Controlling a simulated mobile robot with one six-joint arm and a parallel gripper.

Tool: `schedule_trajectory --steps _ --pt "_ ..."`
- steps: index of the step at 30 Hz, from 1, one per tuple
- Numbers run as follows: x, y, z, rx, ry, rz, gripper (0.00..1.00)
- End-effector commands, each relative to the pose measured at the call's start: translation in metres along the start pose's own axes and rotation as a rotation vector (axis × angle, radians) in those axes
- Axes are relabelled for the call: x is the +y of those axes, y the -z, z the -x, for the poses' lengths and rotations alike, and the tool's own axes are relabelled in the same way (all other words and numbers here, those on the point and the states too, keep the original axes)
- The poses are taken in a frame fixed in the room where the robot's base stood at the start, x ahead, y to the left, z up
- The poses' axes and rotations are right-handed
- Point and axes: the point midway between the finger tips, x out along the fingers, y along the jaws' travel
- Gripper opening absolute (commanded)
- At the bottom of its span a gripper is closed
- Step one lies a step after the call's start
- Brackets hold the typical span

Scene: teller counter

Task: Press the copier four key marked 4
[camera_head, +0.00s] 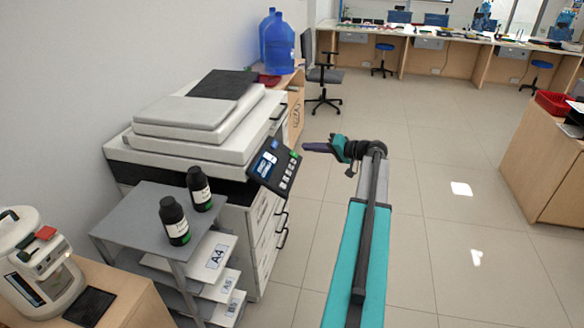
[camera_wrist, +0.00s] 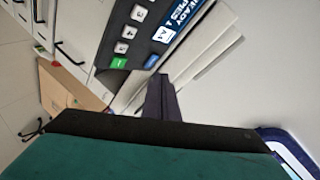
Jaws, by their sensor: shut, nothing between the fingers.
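The copier (camera_head: 185,130) stands against the left wall. Its dark, tilted control panel (camera_head: 263,183) sticks out at its right front, with a lit blue screen and pale keys. In the wrist view the panel (camera_wrist: 117,76) is at the top, turned, with several pale keys (camera_wrist: 129,32), a green key (camera_wrist: 118,62) and a blue key (camera_wrist: 152,61).
A grey shelf stand (camera_head: 130,212) with two dark bottles (camera_head: 173,220) and paper trays stands before the copier. Blue water jugs (camera_head: 278,45) and an office chair (camera_head: 322,72) are behind. A wooden counter (camera_head: 545,165) is at the right. The floor between is clear.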

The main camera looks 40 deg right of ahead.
Motion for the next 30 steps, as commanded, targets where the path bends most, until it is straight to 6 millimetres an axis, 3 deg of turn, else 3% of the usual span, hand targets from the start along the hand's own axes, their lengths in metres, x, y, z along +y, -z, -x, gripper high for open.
schedule_trajectory --steps 13,30 --pt "0.013 0.001 0.007 0.015 -0.01 -0.006 0.0" --pt "0.041 -0.024 -0.029 0.016 -0.012 -0.007 0.0"
